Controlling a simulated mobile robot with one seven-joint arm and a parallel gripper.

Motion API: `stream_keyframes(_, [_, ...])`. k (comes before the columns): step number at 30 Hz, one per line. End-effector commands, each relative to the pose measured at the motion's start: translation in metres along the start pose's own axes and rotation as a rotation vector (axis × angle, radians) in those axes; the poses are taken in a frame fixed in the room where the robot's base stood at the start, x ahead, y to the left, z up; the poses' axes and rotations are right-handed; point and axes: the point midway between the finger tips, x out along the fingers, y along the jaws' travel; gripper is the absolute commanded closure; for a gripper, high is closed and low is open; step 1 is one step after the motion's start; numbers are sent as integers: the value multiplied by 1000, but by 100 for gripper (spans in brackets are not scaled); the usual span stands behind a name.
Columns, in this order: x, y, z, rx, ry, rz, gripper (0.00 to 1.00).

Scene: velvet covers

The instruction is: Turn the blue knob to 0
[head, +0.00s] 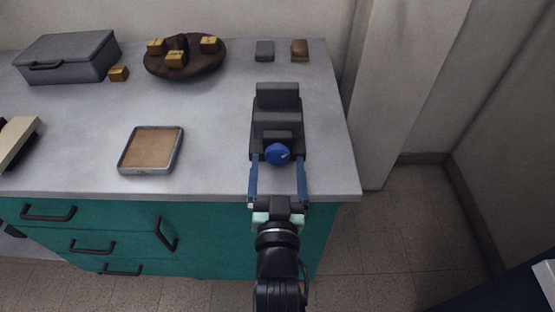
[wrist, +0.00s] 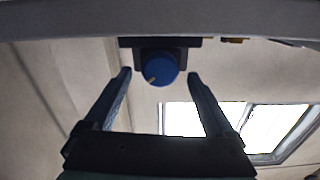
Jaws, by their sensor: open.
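The blue knob (head: 277,154) is on the front of a dark stepped device (head: 277,112) near the right front edge of the counter. A small pale mark shows on the knob's face. In the wrist view the knob (wrist: 159,69) lies just beyond and between the fingertips, with its pale mark toward the lower left. My gripper (head: 278,161) is open, one blue finger on each side of the knob, apparently not touching it; it also shows in the wrist view (wrist: 159,74). I cannot read any scale or 0 mark.
On the grey counter (head: 215,110) stand a shallow tray (head: 151,150), a brown round dish with yellow blocks (head: 185,58), a grey case (head: 67,56), and two small blocks, grey (head: 264,51) and brown (head: 299,50). A wall column (head: 400,90) rises at the right.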

Motion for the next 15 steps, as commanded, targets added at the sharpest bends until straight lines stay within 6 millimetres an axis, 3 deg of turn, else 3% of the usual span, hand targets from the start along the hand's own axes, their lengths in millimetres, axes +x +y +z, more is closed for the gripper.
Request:
stream_keyframes(6, [17, 0, 0, 0, -1, 0, 11])
stream_keyframes(15, [18, 0, 0, 0, -1, -1, 11])
